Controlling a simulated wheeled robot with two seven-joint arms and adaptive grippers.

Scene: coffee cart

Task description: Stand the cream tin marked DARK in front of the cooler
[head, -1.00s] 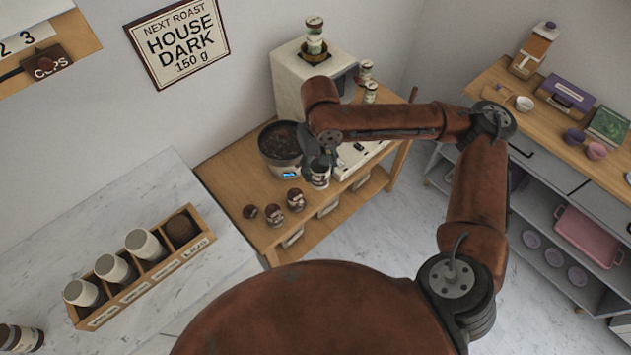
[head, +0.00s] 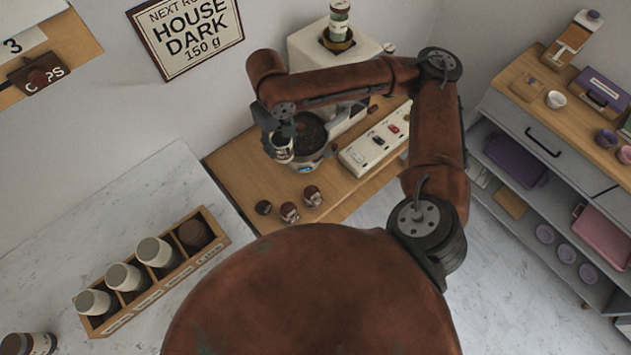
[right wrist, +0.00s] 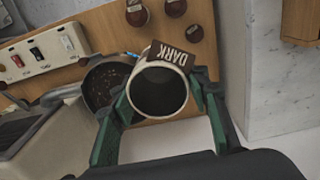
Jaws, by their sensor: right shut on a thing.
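The cream tin marked DARK (head: 283,153) is in my right gripper (head: 279,137), at the left front of the cooler in the head view. In the right wrist view the tin (right wrist: 159,92) shows its open, dark mouth and a brown DARK label, with a green finger on each side. The cooler (head: 328,157) is a round pan of dark beans with a small blue display. The right wrist view shows its bowl (right wrist: 100,88) beside the tin. I cannot tell whether the tin's base touches the table. My left gripper is out of view.
Small dark-topped jars (head: 289,212) stand on the wooden table (head: 238,182) near its front edge. A switch panel (head: 374,138) lies right of the cooler, with a pale machine (head: 318,50) behind. A divided wooden box (head: 213,231) of cups is on the marble counter.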

